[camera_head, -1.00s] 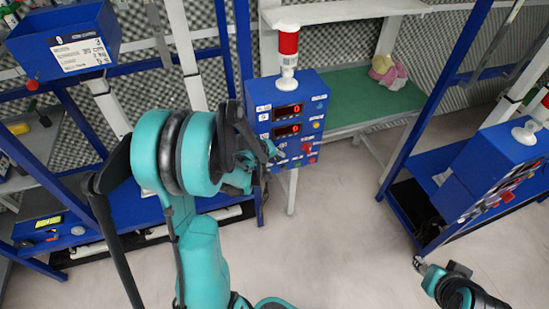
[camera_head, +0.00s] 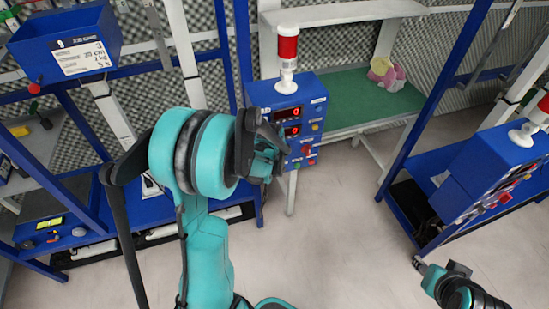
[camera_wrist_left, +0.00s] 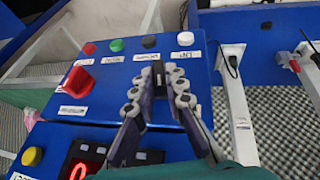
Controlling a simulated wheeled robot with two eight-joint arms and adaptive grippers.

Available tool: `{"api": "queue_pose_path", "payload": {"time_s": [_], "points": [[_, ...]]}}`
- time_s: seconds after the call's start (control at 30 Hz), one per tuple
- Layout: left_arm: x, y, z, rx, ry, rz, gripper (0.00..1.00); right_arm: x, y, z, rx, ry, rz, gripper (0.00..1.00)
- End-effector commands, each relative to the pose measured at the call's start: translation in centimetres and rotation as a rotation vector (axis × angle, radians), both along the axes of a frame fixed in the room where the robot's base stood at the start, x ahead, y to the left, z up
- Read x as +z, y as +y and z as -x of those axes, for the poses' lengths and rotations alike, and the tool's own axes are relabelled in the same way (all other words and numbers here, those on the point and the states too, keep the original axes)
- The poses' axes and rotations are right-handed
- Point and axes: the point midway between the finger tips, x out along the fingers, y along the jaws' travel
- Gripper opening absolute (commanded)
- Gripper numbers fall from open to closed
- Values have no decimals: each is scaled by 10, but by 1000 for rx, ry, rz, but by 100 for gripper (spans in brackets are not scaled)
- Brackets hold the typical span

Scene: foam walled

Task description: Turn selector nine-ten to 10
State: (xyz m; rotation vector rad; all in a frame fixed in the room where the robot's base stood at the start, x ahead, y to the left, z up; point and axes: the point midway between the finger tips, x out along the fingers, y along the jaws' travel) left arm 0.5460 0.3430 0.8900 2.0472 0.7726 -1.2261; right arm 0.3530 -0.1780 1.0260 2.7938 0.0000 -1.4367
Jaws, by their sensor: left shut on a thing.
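The blue control box (camera_head: 312,90) stands at the middle of the head view, with two red digit displays and several knobs and buttons. My left gripper (camera_head: 270,158) is at its lower left part and hides some of its face. In the left wrist view my left gripper (camera_wrist_left: 158,76) is shut on a dark selector knob (camera_wrist_left: 157,68) on the blue panel. The labels around it are too small to read, so its number and setting cannot be told. A red selector (camera_wrist_left: 77,82) is beside it. My right gripper (camera_head: 418,263) is low at the right, away from the box.
A red and white lamp (camera_head: 288,50) stands on the box. A green-topped bench (camera_head: 365,100) is behind it, and a second blue box (camera_head: 495,165) is at the right. A blue bin (camera_head: 65,45) hangs at the upper left. The floor between is clear.

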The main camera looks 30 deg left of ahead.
Motion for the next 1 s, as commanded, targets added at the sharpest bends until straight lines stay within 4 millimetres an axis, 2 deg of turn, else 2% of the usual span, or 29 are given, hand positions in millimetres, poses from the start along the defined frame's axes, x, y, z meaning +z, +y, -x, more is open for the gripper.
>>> {"api": "queue_pose_path", "payload": {"time_s": [0.27,0.6,1.0], "points": [[0,-5,-6,-4,200,-174,0,-2,0,0,0,0,0,40],[-3,-7,-9,-1,416,-358,0,-13,0,0,0,0,0,40],[-3,-9,-10,0,552,-471,0,-22,0,0,0,0,0,40]]}}
